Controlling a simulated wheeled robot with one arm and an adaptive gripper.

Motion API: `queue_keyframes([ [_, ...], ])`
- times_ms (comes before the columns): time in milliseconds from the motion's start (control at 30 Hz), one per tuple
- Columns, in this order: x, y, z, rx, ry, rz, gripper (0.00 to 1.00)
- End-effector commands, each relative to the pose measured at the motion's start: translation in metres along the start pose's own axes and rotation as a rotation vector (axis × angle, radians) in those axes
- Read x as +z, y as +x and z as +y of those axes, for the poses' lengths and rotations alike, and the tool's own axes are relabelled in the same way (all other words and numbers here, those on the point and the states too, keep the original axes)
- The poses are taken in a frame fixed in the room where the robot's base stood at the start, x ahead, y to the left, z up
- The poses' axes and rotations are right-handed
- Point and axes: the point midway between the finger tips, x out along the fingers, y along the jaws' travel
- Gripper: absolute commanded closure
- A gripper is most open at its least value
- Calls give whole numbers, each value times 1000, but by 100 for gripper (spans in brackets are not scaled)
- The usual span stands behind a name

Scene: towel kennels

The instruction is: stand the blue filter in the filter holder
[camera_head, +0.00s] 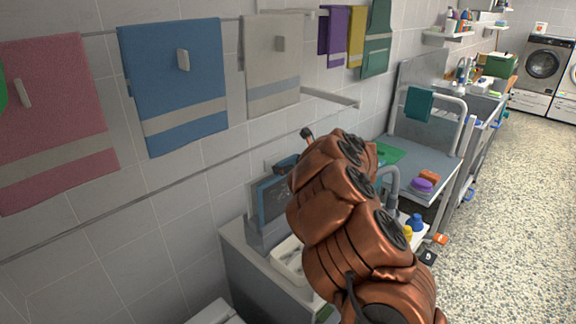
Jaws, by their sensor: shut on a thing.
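The blue filter (271,198) is a flat panel with a blue rim and a dark face, upright above the grey counter at lower centre. A grey block-like piece (262,238), seemingly the filter holder, is at its lower edge. I cannot tell whether the filter sits in a slot or is just above it. My gripper (287,163) shows only as a small dark part at the filter's top edge, shut on the filter. My copper arm hides the fingertips and the filter's right side.
A white tray (287,262) lies on the counter (238,262) beside the holder. A grey cart (410,170) with a purple and an orange item stands beyond my arm. Towels hang on the left wall, including a blue one (175,85). The speckled floor (510,200) at right is mostly clear.

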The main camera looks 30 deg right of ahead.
Motion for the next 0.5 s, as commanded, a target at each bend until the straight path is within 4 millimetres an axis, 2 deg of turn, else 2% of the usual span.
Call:
queue_keyframes([
  [267,-2,1,0,0,0,0,64],
  [300,-2,1,0,0,0,0,5],
  [367,-2,1,0,0,0,0,0],
  [500,-2,1,0,0,0,0,0],
])
